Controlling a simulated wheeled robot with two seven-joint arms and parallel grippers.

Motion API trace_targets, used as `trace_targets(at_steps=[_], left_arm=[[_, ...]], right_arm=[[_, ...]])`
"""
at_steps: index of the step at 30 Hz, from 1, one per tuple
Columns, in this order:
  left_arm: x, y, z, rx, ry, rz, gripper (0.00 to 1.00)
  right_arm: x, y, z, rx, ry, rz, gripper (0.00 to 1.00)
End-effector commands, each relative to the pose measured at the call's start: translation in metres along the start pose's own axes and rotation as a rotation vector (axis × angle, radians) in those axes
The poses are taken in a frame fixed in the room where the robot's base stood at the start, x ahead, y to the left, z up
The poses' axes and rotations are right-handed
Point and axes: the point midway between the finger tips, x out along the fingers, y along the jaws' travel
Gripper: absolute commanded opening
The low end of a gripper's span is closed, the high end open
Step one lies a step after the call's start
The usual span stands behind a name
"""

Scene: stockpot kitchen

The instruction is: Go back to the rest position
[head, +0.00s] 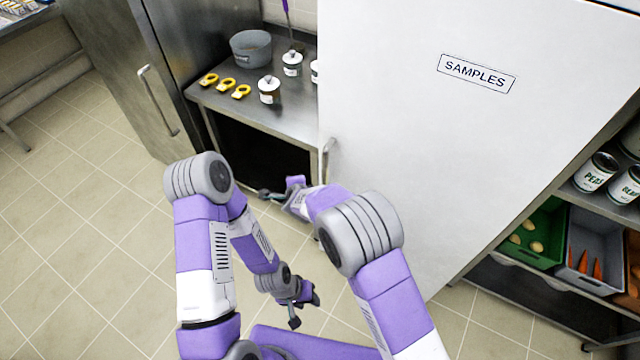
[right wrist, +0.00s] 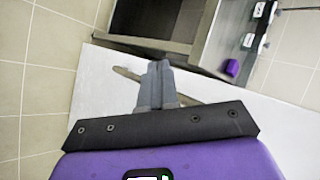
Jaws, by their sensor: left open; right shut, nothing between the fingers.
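My left gripper (head: 304,307) hangs low over the tiled floor in the head view, open and empty. My right gripper (head: 268,195) is small and partly hidden by its own arm there. It is near the handle (head: 327,158) of the white SAMPLES door (head: 430,150). In the right wrist view my right gripper (right wrist: 160,66) has its fingers together with nothing between them. A long bar, likely the door handle (right wrist: 128,74), shows behind the fingers; I cannot tell whether they touch. The white door (right wrist: 92,90) fills the area behind.
A steel counter (head: 222,105) holds a grey pot (head: 250,48), white jars (head: 269,90) and yellow tags (head: 226,84). A steel cabinet (head: 120,70) stands left. A shelf at right holds cans (head: 597,172), a green crate (head: 549,212) and a grey crate (head: 598,229). Floor at left is clear.

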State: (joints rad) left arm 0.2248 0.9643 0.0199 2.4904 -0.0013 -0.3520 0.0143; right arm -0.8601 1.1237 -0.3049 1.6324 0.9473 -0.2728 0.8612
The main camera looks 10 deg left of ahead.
Motion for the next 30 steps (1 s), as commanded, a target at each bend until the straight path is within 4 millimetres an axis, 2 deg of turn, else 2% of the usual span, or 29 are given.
trace_targets(at_steps=[4,12,14,17,20,23,24,27,30], left_arm=[[-0.004,0.002,0.000,0.000,0.000,0.000,0.43],[-0.005,0.002,0.000,0.000,-0.001,0.000,0.43],[-0.004,0.002,0.000,0.000,-0.001,0.000,0.43],[-0.004,0.001,0.000,0.000,-0.001,0.000,0.43],[-0.001,0.001,0.000,0.000,-0.001,0.000,0.43],[0.002,-0.001,0.000,0.000,-0.001,0.000,0.43],[0.003,-0.001,0.000,0.000,-0.001,0.000,0.43],[0.006,-0.002,0.000,0.000,-0.001,0.000,0.43],[0.009,-0.003,0.000,0.000,-0.001,0.000,0.43]], right_arm=[[-0.013,-0.004,0.009,-0.001,-0.001,-0.001,0.00],[-0.015,-0.003,0.011,0.000,0.000,0.000,0.00],[-0.014,-0.002,0.009,-0.003,0.002,0.004,0.00],[-0.009,0.013,-0.009,-0.031,0.015,0.034,0.00],[-0.002,0.047,-0.047,-0.103,0.033,0.107,0.00],[0.001,0.103,-0.096,-0.216,0.030,0.217,0.00],[-0.002,0.129,-0.114,-0.266,0.015,0.266,0.00],[-0.015,0.190,-0.148,-0.388,-0.048,0.370,0.00],[-0.037,0.247,-0.170,-0.496,-0.143,0.449,0.00]])
